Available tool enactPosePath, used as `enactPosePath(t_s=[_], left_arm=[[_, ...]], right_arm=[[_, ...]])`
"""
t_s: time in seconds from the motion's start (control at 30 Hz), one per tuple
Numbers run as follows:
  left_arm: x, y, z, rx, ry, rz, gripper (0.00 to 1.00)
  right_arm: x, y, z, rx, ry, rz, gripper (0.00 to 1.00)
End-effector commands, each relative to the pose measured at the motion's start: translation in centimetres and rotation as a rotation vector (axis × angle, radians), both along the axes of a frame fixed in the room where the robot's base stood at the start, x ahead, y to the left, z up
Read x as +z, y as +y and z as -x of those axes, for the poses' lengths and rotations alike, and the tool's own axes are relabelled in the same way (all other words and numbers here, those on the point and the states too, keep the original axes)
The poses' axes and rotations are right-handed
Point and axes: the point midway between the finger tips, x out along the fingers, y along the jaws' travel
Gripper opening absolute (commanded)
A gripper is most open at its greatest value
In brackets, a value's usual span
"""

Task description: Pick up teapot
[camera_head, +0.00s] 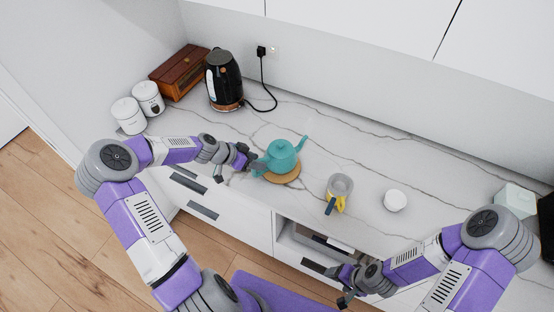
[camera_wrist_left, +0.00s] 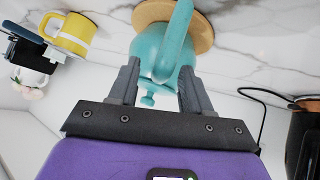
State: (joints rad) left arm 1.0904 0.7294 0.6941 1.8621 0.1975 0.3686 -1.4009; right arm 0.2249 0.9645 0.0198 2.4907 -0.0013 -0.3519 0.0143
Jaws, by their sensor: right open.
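A teal teapot (camera_head: 281,157) stands upright on a round wooden board (camera_head: 284,176) on the marble counter. Its spout points right and back in the head view. My left gripper (camera_head: 254,165) is at the teapot's left side. In the left wrist view, my left gripper (camera_wrist_left: 158,68) has its fingers apart, with part of the teapot (camera_wrist_left: 177,42) between and beyond them; I cannot tell whether they touch it. My right gripper (camera_head: 343,287) is open and empty, low in front of the counter, well apart from the teapot.
A black kettle (camera_head: 224,80), a wooden box (camera_head: 179,73) and white canisters (camera_head: 128,115) stand at the back left. Counter behind the teapot is clear.

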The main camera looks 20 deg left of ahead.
Motion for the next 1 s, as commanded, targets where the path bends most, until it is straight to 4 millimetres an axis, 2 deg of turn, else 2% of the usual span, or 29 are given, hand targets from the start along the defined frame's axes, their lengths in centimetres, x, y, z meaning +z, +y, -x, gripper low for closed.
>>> enactPosePath(t_s=[0.03,0.3,1.0], left_arm=[[0.00,0.00,0.02,0.000,0.000,0.000,0.40],[0.02,0.01,0.03,0.001,0.001,0.001,0.00],[0.04,0.01,0.04,0.001,0.001,0.001,0.00]], right_arm=[[0.00,0.00,-0.01,0.000,0.000,0.000,0.74],[0.00,0.00,-0.01,0.000,0.000,0.000,0.74],[0.01,0.00,-0.01,0.000,0.000,0.000,0.74]])
